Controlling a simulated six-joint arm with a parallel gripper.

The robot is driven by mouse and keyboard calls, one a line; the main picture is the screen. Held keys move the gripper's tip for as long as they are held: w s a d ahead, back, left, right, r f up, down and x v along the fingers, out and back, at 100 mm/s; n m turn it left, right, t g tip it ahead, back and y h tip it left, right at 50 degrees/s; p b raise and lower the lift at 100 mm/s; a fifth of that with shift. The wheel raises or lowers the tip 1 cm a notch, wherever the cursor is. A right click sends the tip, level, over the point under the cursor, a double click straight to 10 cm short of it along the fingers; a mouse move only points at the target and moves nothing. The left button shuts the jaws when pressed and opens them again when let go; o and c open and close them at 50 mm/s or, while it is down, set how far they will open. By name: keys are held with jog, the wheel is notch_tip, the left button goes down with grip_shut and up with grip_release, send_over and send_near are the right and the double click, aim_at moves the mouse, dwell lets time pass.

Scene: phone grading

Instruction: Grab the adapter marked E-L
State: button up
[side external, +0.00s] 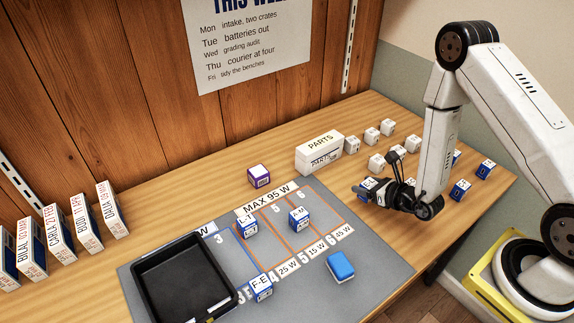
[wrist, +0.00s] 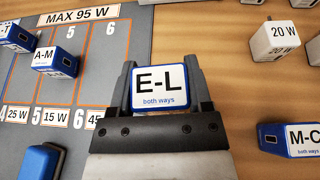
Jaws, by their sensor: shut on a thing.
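The adapter marked E-L (wrist: 161,88) is a white-topped block with blue edges and the words "both ways". In the wrist view it sits between the two fingers of my gripper (wrist: 163,90), which is shut on it. In the side view my gripper (side external: 372,192) is low over the wooden bench, to the right of the grey mat. The adapter (side external: 367,184) shows there only in part, the fingers covering much of it. I cannot tell whether it touches the bench.
The grey mat (side external: 375,262) holds adapters marked A-M (side external: 299,219), L-T (side external: 246,224) and F-E (side external: 261,288), a blue block (side external: 340,266) and a black tray (side external: 137,278). White 20 W blocks (wrist: 274,40) and an M-C adapter (wrist: 288,139) stand right of my gripper. A PARTS box (side external: 319,154) stands behind.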

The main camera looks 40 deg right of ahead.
aim_at(366, 181)
jog(key=shift+r, duration=2.3)
